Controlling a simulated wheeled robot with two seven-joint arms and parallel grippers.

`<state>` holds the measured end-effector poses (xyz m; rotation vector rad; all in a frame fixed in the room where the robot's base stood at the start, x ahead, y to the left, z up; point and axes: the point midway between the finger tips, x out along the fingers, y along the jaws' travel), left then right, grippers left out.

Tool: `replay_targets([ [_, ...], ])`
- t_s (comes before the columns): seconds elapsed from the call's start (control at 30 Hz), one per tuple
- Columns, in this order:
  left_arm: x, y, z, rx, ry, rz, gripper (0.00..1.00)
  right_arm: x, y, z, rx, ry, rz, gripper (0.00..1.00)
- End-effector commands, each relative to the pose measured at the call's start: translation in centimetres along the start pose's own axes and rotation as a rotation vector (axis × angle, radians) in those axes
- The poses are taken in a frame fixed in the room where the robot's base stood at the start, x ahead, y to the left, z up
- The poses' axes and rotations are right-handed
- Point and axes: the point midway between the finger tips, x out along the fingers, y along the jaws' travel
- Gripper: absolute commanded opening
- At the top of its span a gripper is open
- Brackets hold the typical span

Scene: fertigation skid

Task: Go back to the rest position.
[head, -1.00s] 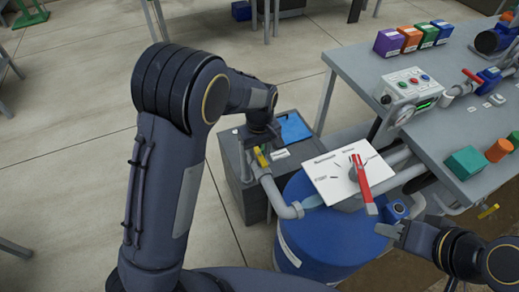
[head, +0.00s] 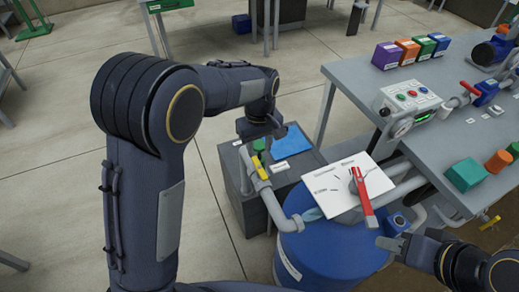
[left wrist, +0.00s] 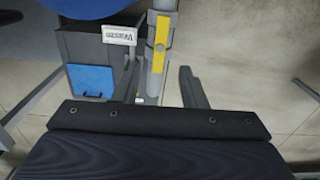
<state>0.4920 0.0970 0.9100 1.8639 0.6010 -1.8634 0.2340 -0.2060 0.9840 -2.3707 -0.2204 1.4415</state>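My left gripper (head: 262,135) hangs above the grey box and the pipe with the yellow handle (head: 261,167). In the left wrist view its two fingers (left wrist: 160,88) are spread apart. The pipe and yellow handle (left wrist: 161,35) show beyond the gap, and nothing is held. My right gripper (head: 392,241) is low at the right, beside a small blue fitting (head: 398,223) near the drum. It is small in view, and I cannot tell whether its fingers are open.
A blue drum (head: 335,250) stands under a white dial card (head: 335,190) with a red lever (head: 362,198). The grey box (head: 238,190) carries a blue pad (head: 292,145). The grey table (head: 440,150) with several coloured blocks stands right. Open floor (head: 60,110) lies left.

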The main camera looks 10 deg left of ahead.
Motion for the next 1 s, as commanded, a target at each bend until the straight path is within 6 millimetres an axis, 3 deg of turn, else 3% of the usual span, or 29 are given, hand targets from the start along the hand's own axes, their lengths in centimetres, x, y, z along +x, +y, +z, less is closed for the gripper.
replay_targets([
  [0.4, 0.0, -0.1, 0.0, 0.0, -0.001, 0.001, 0.38, 0.0, 0.0, 0.0, 0.0, 0.0, 0.0, 0.36],
  [0.53, -0.9, -1.4, 0.0, 0.005, -0.024, 0.037, 0.38, 0.0, 0.0, 0.0, 0.0, 0.0, 0.0, 0.36],
  [0.77, -5.1, -8.4, 1.5, 0.08, -0.09, 0.235, 0.38, -0.2, -0.1, -0.1, 0.0, 0.0, 0.0, 0.36],
  [1.0, -8.7, -15.9, 5.8, 0.217, -0.017, 0.441, 0.38, -0.3, -0.2, -0.2, 0.0, 0.0, 0.0, 0.36],
])
